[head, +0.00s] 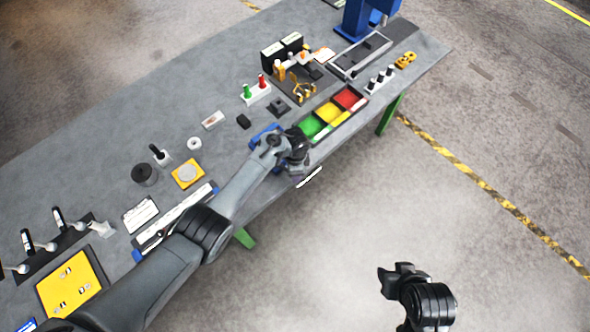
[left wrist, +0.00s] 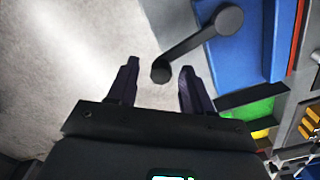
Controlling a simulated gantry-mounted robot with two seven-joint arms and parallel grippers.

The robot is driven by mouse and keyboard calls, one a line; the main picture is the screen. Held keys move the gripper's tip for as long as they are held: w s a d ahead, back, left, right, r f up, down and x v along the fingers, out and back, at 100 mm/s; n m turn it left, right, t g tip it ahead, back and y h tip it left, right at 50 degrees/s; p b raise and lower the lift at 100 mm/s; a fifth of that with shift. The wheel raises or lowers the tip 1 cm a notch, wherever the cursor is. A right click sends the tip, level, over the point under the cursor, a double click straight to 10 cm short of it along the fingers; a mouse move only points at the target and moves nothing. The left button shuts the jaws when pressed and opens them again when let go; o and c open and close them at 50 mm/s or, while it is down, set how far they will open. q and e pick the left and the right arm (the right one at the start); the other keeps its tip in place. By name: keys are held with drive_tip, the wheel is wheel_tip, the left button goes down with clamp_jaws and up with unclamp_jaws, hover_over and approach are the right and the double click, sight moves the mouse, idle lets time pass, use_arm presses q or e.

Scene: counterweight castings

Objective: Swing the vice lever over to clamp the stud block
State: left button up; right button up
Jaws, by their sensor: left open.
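The blue vice (head: 262,132) is at the front edge of the bench, partly hidden behind my left arm. In the left wrist view its blue body (left wrist: 238,50) fills the upper right. The dark vice lever (left wrist: 193,45) slants down and left from a round pivot, and its knob end (left wrist: 161,72) appears between my left fingertips. My left gripper (left wrist: 159,68) is open, with a gap on both sides of the knob; I cannot tell whether it touches. I cannot make out the stud block. My right gripper (head: 396,272) hangs over the floor, away from the bench; its jaw opening is unclear.
A tray with green, yellow and red compartments (head: 312,127) lies close beside the vice. The red and green plugs (head: 255,89), a white ring (head: 194,143) and a yellow plate (head: 187,174) stand on the bench. The floor in front is clear.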

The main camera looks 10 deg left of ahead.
use_arm(q)
wheel_tip(320, 180, up, 11)
drive_tip(key=p, duration=0.2)
idle(0.4)
drive_tip(key=shift+f, duration=0.15)
